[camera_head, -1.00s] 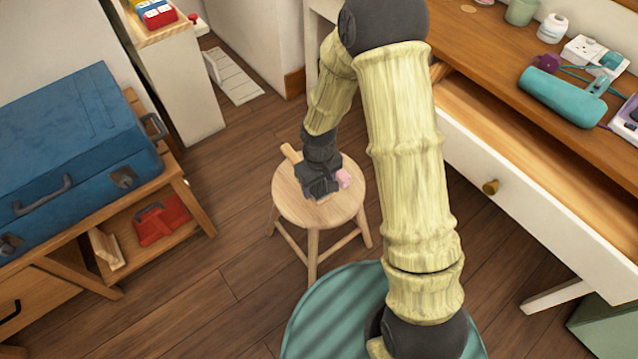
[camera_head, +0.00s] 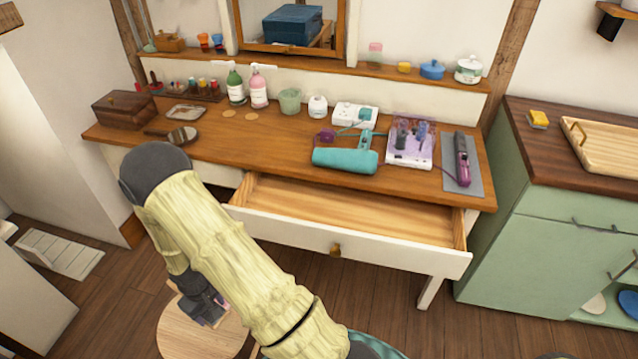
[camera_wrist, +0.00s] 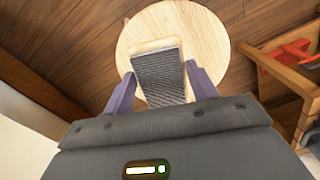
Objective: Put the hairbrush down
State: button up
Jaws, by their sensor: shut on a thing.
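My gripper (camera_head: 208,306) is low over the round wooden stool (camera_head: 185,345) in the head view. In the wrist view my gripper (camera_wrist: 161,88) has its two purple fingers on either side of the hairbrush (camera_wrist: 163,76), shut on it. The hairbrush has a pale wooden rim and a dark, ridged bristle pad facing the wrist camera. The pale stool seat (camera_wrist: 208,35) lies behind the hairbrush in the wrist view. I cannot tell whether the hairbrush touches the seat. My arm hides part of the stool in the head view.
An open, empty drawer (camera_head: 310,212) juts from the wooden dressing table (camera_head: 260,145). A teal hair dryer (camera_head: 345,160), a hand mirror (camera_head: 182,136) and several bottles stand or lie on the top. A green cabinet (camera_head: 540,235) is at the right.

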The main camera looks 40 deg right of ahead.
jog(key=s+d+r+m+p, duration=0.1)
jog(key=d+r+m+p, duration=0.2)
jog(key=d+p, duration=0.4)
jog(key=p, duration=0.8)
jog(key=shift+s+d, duration=0.2)
jog(key=shift+d, duration=0.2)
jog(key=shift+r, duration=0.1)
